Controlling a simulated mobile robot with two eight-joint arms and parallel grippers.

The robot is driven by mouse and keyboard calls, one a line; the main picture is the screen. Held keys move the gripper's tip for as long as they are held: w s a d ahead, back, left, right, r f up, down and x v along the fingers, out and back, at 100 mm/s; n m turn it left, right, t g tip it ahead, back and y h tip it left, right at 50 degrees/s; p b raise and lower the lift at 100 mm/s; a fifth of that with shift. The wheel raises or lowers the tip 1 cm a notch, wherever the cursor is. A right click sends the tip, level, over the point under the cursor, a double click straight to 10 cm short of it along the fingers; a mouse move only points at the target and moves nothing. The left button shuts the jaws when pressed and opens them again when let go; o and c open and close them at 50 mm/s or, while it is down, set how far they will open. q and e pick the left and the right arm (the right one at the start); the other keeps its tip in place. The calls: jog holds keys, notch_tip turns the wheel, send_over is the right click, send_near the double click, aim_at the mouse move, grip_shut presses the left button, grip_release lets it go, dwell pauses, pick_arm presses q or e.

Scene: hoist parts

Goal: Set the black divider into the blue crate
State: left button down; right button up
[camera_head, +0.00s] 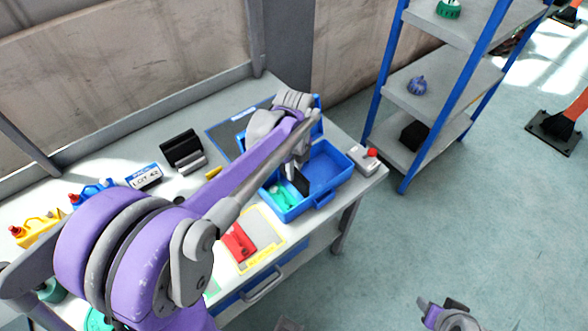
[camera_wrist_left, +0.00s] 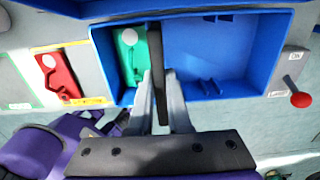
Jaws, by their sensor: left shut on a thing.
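The blue crate (camera_head: 318,203) stands open near the right end of the table, and the left wrist view also shows its right wall (camera_wrist_left: 282,52). My left gripper (camera_head: 293,171) is over the crate, its fingers (camera_wrist_left: 160,98) shut on the black divider (camera_wrist_left: 156,62). The thin divider also shows in the head view (camera_head: 301,183), upright within the crate's outline beside a green part (camera_wrist_left: 130,45) in the left portion. I cannot tell whether its lower edge touches the floor. My right gripper (camera_head: 447,311) is at the bottom right, away from the table; its jaws are unclear.
A grey box with a red knob (camera_head: 368,158) stands close to the crate's right side. A red part (camera_head: 238,243) lies on a yellow-edged mat in front. A black holder (camera_head: 182,150) and a LOT 42 sign (camera_head: 145,177) stand left. A blue-post shelf (camera_head: 388,100) is behind right.

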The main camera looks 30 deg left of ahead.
pick_arm(q)
jog(key=shift+f+b, duration=0.95)
jog(key=shift+f, duration=0.6)
jog(key=shift+f, duration=0.4)
jog(key=c, duration=0.8)
grip_release()
jog(key=shift+o, duration=0.2)
jog(key=o, duration=0.4)
jog(key=shift+r, duration=0.1)
